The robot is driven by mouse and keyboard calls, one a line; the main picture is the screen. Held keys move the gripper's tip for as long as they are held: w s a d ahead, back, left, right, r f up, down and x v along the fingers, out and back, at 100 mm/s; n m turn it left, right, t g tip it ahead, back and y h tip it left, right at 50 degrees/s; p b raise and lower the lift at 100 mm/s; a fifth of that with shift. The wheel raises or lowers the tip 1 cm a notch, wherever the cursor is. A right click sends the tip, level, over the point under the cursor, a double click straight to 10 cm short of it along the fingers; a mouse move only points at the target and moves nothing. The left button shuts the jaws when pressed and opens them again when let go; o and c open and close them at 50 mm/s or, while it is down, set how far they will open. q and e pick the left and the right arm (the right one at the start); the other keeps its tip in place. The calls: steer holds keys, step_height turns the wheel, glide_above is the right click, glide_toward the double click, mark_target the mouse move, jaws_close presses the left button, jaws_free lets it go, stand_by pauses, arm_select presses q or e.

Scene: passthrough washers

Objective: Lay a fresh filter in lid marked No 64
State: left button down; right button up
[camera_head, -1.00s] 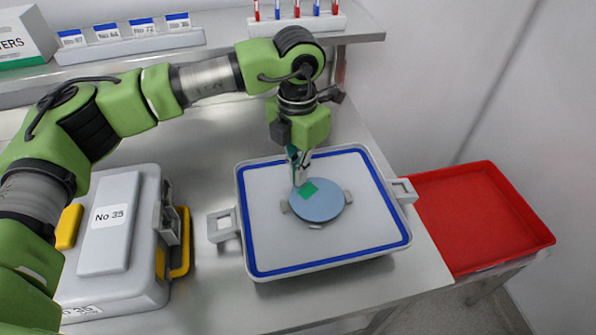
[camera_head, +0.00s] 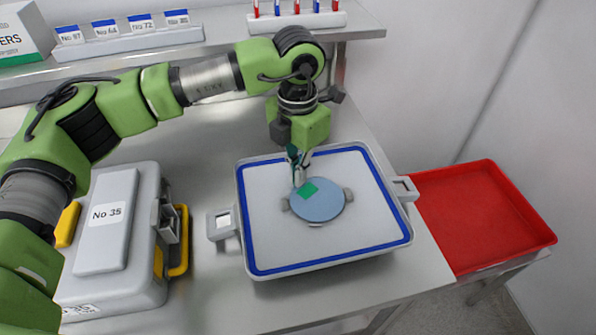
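A lid (camera_head: 375,222) with a blue seal around its rim lies inner side up on the bench. No number shows on it. My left gripper (camera_head: 298,180) points down at the filter's far left edge, beside the green patch. Its fingertips are close together and seem to touch the filter. I cannot tell whether they grip it. My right gripper is not in view.
A grey case (camera_head: 148,235) marked No 35 stands at left with a yellow handle. A red tray (camera_head: 485,220) is at right. The shelf behind holds a filter box (camera_head: 20,40), a rack of numbered cards (camera_head: 130,46) and a pen rack (camera_head: 297,22).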

arm_select(q)
steer(key=shift+f+b, duration=0.3)
stand_by(0.5)
steer(key=c, duration=1.7)
jaws_free()
steer(key=shift+r+p, duration=1.5)
steer(key=shift+r, duration=2.05)
